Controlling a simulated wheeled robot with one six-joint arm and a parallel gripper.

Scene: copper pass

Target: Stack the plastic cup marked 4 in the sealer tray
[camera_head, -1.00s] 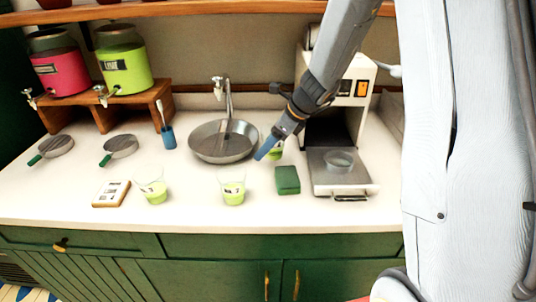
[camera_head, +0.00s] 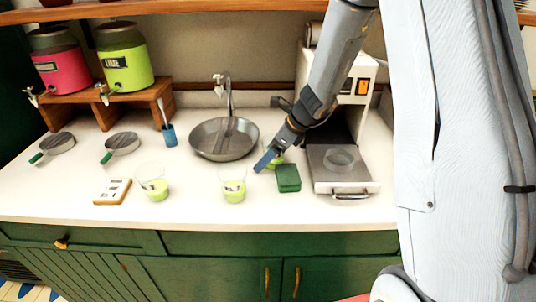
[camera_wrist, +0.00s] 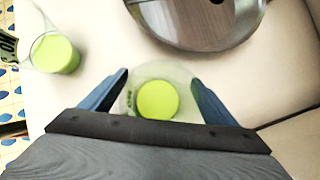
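Three clear plastic cups with green liquid stand on the counter: a left cup (camera_head: 155,189), a middle cup (camera_head: 233,190) and a rear cup (camera_head: 278,157) partly hidden behind my gripper. I cannot read which one is marked 4. My gripper (camera_head: 262,163) is at the rear cup. In the wrist view its blue fingers (camera_wrist: 160,78) are spread on either side of that cup (camera_wrist: 157,99); contact is not clear. The sealer (camera_head: 355,100) stands at the right. Its pulled-out tray (camera_head: 328,181) holds a clear round cup or holder (camera_head: 340,158).
A green sponge-like block (camera_head: 288,179) lies just in front of the rear cup. A round metal sink (camera_head: 222,150) with a tap is behind, to the left. The front counter strip is clear.

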